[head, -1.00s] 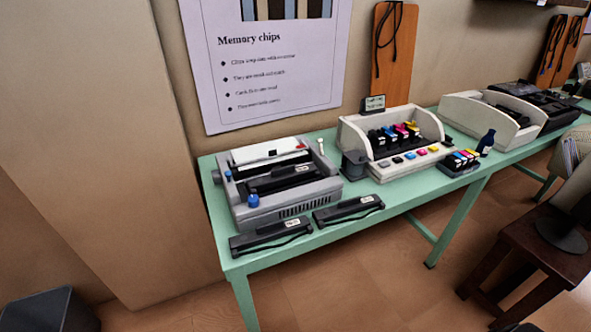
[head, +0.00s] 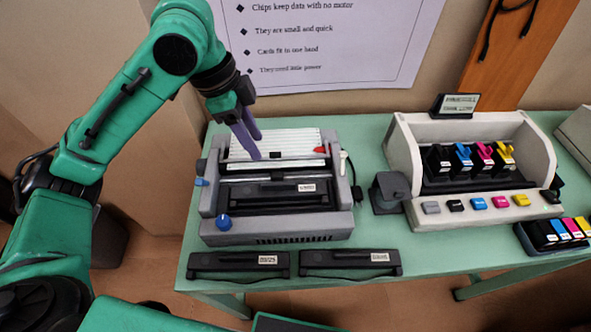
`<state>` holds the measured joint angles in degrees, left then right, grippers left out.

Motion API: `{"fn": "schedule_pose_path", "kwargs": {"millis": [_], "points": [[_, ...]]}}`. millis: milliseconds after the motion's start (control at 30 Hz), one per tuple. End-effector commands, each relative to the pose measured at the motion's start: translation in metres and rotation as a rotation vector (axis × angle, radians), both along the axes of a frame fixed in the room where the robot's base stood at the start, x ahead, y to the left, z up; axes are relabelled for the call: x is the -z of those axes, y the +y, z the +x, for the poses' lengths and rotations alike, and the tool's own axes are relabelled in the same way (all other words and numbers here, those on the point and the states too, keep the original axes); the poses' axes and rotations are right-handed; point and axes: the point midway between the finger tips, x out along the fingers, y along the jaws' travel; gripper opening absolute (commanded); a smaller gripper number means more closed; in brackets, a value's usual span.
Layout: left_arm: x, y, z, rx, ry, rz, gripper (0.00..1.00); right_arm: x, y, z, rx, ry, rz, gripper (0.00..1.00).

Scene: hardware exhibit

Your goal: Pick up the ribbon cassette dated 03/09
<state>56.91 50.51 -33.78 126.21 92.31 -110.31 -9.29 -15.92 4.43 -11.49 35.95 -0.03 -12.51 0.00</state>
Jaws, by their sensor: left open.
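Three black ribbon cassettes show in the head view, each with a small white date label. One cassette (head: 265,200) sits inside the grey printer (head: 280,226). Another cassette (head: 232,264) lies on the table in front of the printer at left, and a third cassette (head: 345,264) lies beside it at right. The dates are too small to read surely. My left gripper (head: 258,148) is open and empty, with its purple fingers pointing down over the back of the printer. It appears apart from all three cassettes. My right gripper is out of view.
A white ink-cartridge stand (head: 470,165) with coloured cartridges is right of the printer, with a dark grey holder (head: 390,193) between them. A cartridge tray (head: 556,236) sits at the right. The green table (head: 440,256) has bare room right of the front cassettes.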

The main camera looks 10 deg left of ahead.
Motion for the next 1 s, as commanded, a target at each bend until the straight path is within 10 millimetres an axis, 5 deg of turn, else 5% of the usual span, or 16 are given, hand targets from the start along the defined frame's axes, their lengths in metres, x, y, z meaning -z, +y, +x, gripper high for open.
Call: {"fn": "schedule_pose_path", "kwargs": {"millis": [333,633,933,1000], "points": [[0.078,-0.021,0.004,0.000,0.006,-0.005,0.47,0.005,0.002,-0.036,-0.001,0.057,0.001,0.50],[0.123,-0.033,0.011,-0.003,0.005,-0.005,0.47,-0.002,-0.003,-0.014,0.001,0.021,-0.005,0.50],[0.136,-0.036,0.012,-0.002,0.000,-0.006,0.47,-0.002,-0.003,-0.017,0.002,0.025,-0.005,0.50],[0.136,-0.036,0.012,-0.003,0.000,-0.006,0.21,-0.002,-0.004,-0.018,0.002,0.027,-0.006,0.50]]}}
